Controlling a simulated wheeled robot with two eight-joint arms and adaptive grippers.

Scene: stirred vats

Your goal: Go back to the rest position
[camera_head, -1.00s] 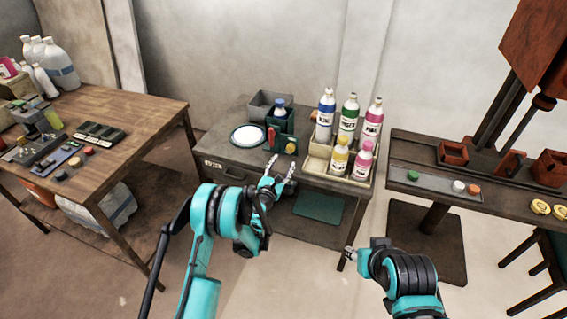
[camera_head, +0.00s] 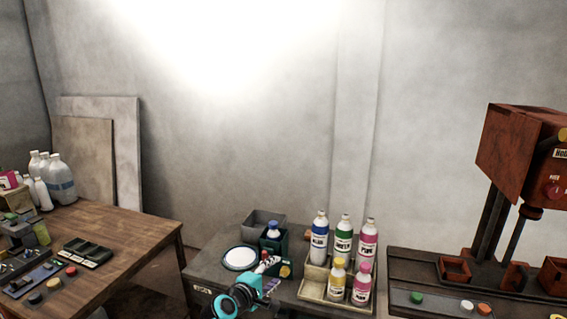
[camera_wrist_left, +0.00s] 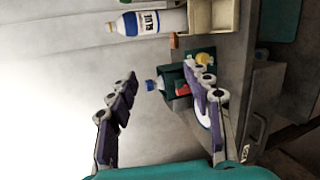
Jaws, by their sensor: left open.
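My left gripper (camera_head: 270,276) is low in the head view, in front of the dark workbench's dark green device (camera_head: 283,243). In the left wrist view its two fingers (camera_wrist_left: 163,80) stand wide apart, with nothing held between them. Beyond them in that view are the blue-capped bottle (camera_wrist_left: 154,85) in the dark green device and a large white bottle with a blue label (camera_wrist_left: 148,22). In the head view the gripper hides part of the bench front and the device's lower part. My right gripper is in neither view.
A tray (camera_head: 315,289) of several coloured bottles stands right of my left gripper. A white disc (camera_head: 240,258) and a grey bin (camera_head: 263,219) lie behind it. A wooden table (camera_head: 130,235) is at left, a red-brown press (camera_head: 512,150) at right.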

